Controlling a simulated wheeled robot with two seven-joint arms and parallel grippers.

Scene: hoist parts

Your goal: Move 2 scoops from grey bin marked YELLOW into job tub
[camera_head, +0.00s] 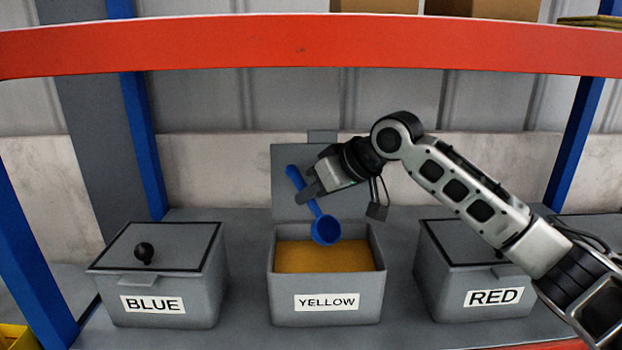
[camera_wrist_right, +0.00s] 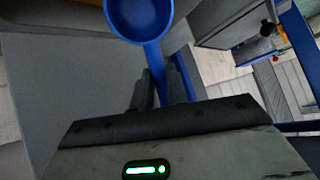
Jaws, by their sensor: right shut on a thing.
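The grey bin marked YELLOW (camera_head: 327,313) stands open in the middle of the shelf, its lid (camera_head: 289,205) raised at the back. It holds a yellow-orange fill (camera_head: 310,258). My right gripper (camera_head: 307,194) is shut on the handle of a blue scoop (camera_head: 325,230) and holds it over the bin's opening, bowl downmost in the head view. In the right wrist view the scoop's round bowl (camera_wrist_right: 138,16) looks empty, and the gripper's fingers (camera_wrist_right: 160,88) are around the handle. My left gripper is not in view. I cannot identify the job tub.
A closed grey bin marked BLUE (camera_head: 190,290) stands to the left. A closed bin marked RED (camera_head: 440,298) stands to the right, under my right arm. An orange shelf beam (camera_head: 300,45) crosses above. A yellow container (camera_head: 14,338) shows at the lower left corner.

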